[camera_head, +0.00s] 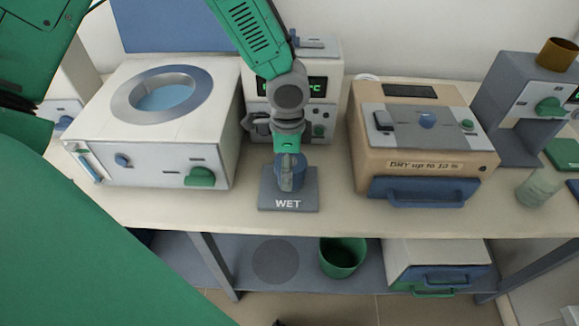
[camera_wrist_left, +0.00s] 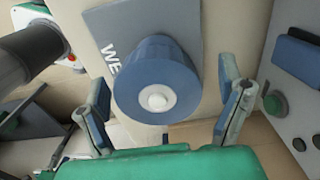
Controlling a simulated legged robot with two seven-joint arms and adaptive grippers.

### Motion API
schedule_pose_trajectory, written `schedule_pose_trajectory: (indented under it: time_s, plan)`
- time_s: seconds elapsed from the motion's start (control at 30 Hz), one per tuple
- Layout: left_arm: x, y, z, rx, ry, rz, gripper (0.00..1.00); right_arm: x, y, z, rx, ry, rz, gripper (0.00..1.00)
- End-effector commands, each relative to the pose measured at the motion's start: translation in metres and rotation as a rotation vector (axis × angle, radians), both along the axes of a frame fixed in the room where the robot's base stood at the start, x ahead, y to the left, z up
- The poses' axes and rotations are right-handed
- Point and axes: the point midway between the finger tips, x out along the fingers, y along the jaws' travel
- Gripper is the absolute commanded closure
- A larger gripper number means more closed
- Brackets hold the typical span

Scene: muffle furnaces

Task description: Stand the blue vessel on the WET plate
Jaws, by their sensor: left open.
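The blue vessel (camera_wrist_left: 155,55), with a white round knob on its top, stands upright on the grey WET plate (camera_wrist_left: 203,15), as far as I can tell. In the head view, the vessel (camera_head: 298,162) is partly hidden by my gripper, above the lettering of the WET plate (camera_head: 306,194). My left gripper (camera_head: 288,178) reaches down to it from above. In the left wrist view my left gripper (camera_wrist_left: 167,92) is open, one finger on each side of the vessel, with gaps between. My right gripper is not in view.
A white furnace (camera_head: 150,145) with a round opening stands left. A white unit (camera_head: 330,75) with a green display stands behind the plate. A tan box (camera_head: 440,140) marked DRY stands right. A glass jar (camera_head: 538,190) is farther right. A green bin (camera_head: 342,258) sits on the lower shelf.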

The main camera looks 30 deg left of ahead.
Motion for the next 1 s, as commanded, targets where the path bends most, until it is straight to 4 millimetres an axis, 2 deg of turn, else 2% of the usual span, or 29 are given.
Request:
schedule_pose_trajectory:
  time_s: [0.3,0.5,0.67,1.0]
  plan:
    - [0.001,-0.001,0.071,-0.001,-0.004,0.001,0.12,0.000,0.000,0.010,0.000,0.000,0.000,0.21]
    - [0.001,0.000,0.098,-0.001,-0.001,0.002,0.12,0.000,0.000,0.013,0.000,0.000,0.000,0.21]
    - [0.001,0.000,0.107,-0.001,0.000,0.000,0.12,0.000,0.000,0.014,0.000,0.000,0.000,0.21]
    - [0.000,0.000,0.107,-0.001,0.000,0.000,0.12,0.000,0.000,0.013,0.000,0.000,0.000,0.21]
